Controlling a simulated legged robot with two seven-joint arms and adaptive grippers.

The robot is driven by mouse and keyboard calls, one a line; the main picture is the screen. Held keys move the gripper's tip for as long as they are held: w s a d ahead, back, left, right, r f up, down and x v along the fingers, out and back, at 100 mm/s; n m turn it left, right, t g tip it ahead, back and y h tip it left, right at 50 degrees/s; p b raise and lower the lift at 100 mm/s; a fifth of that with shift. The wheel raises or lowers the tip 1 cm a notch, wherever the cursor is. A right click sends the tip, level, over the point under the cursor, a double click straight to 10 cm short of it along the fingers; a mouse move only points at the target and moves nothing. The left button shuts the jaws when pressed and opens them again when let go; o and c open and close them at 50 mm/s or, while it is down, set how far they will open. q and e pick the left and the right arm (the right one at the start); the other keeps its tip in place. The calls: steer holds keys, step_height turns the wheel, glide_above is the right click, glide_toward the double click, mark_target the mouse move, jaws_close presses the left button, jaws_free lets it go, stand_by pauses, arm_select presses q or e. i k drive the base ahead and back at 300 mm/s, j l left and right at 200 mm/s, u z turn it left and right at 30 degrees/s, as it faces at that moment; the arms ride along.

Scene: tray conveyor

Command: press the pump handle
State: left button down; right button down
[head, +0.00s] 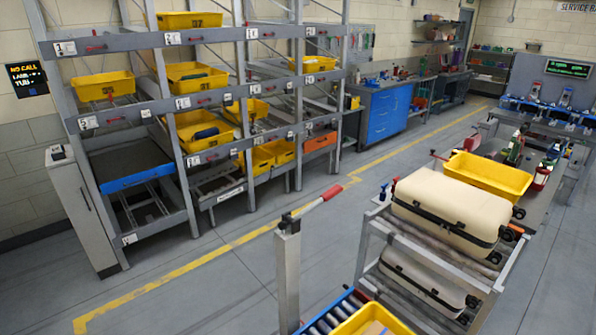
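A lever handle with a red grip (332,191) and a grey metal arm sticks out from the top of an upright grey post (287,270) in the lower middle of the head view. The lever is tilted, with its red end up and to the right of the post's dark pivot. It is the most likely pump handle, though no label shows this. Neither of my grippers is in view, and nothing touches the lever.
A roller conveyor (322,318) with a yellow tray (372,322) lies at the bottom. To the right, a two-level rack (420,250) holds cream cases (445,205). Shelving with yellow bins (197,75) stands at the left. The floor between (225,285) is clear.

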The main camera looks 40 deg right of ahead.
mark_target(327, 196)
steer(key=i+z, duration=0.3)
steer(key=i, duration=0.4)
steer(key=i+j+z, duration=0.3)
steer(key=i, duration=0.35)
steer(key=i+z, duration=0.2)
steer(key=z, duration=0.2)
steer(key=i+z, duration=0.2)
steer(key=z, duration=0.2)
steer(key=i+j+z, duration=0.15)
steer(key=z, duration=0.25)
steer(key=i+j+z, duration=0.15)
steer(key=z, duration=0.25)
steer(key=i+j+z, duration=0.15)
steer(key=z, duration=0.3)
steer(key=i+j+z, duration=0.15)
steer(key=z, duration=0.3)
steer(key=i+j+z, duration=0.2)
steer(key=z, duration=0.2)
steer(key=i+j+z, duration=0.1)
steer(key=j+z, duration=0.15)
steer(key=z, duration=0.2)
steer(key=i+j+z, duration=0.1)
steer(key=j+z, duration=0.15)
steer(key=z, duration=0.2)
